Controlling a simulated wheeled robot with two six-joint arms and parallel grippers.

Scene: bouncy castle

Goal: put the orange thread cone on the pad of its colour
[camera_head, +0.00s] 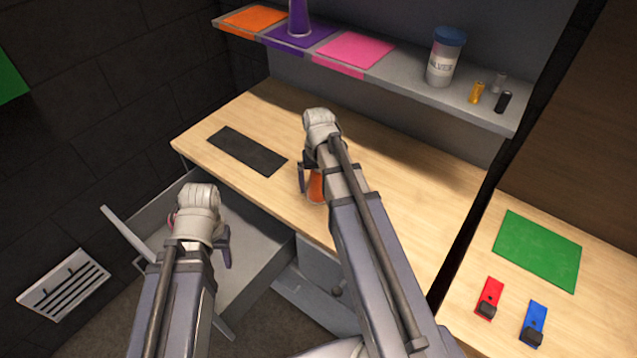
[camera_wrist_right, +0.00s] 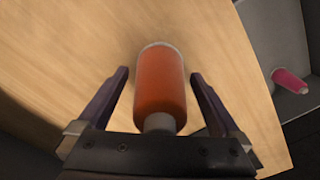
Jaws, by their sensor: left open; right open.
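The orange thread cone (camera_head: 316,186) stands on the wooden table, mostly hidden behind my right arm in the head view. In the right wrist view the cone (camera_wrist_right: 161,88) lies between the two open fingers of my right gripper (camera_wrist_right: 165,95), with a gap on each side. My right gripper (camera_head: 309,180) is open around it. My left gripper (camera_head: 228,248) is open and empty over the open drawer. The orange pad (camera_head: 252,19) is at the left end of the shelf and is bare.
A purple cone (camera_head: 299,18) stands on the purple pad (camera_head: 290,41); the pink pad (camera_head: 355,50) is bare. A jar (camera_head: 445,57) and small spools are on the shelf's right. A pink cone (camera_wrist_right: 290,80) lies in the drawer (camera_head: 250,275).

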